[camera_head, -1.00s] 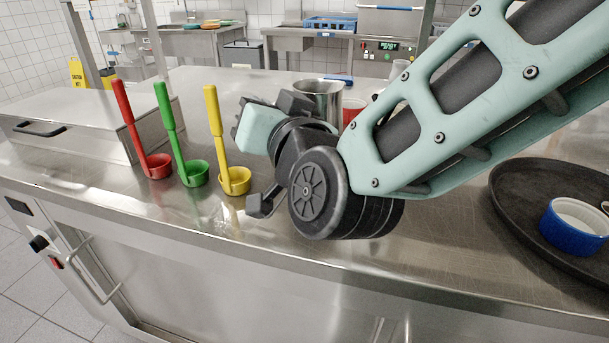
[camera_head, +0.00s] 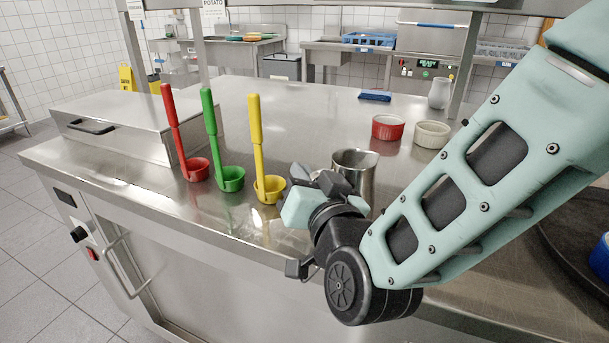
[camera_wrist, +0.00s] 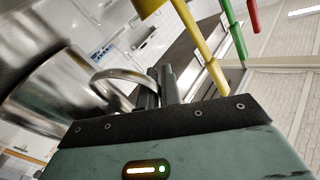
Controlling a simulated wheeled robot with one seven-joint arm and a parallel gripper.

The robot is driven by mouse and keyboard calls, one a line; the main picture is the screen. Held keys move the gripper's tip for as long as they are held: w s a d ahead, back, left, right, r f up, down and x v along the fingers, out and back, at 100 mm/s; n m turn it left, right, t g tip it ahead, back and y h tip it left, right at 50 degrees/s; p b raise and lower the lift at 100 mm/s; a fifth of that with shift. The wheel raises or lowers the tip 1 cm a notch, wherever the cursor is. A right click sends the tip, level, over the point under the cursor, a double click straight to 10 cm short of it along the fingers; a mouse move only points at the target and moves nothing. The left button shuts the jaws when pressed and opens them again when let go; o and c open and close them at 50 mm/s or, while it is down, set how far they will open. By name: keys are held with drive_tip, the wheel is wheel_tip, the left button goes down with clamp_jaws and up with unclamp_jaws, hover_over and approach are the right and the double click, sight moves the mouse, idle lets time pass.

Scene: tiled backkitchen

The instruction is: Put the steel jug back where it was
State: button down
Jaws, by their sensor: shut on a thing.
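The steel jug (camera_head: 358,166) is upright or nearly so in the head view, right of the yellow ladle, its lower part hidden behind my arm. In the wrist view the jug (camera_wrist: 62,88) fills the left side, with its curved handle (camera_wrist: 118,76) reaching to my fingers. My gripper (camera_wrist: 162,88) is shut on that handle. In the head view my gripper (camera_head: 325,184) is at the jug's left front side, its fingertips mostly hidden. I cannot tell whether the jug's base touches the counter.
Red (camera_head: 198,168), green (camera_head: 231,178) and yellow (camera_head: 269,188) ladles stand close left of my gripper. A red ramekin (camera_head: 388,127) and a cream ramekin (camera_head: 432,134) sit behind the jug. A dark tray (camera_head: 562,262) is at the right. The steel counter (camera_head: 300,120) is clear behind the ladles.

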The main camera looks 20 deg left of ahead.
drive_tip(key=shift+f, duration=0.1)
drive_tip(key=c, duration=1.6)
unclamp_jaws()
drive_tip(key=b+v, duration=0.1)
drive_tip(key=v, duration=1.1)
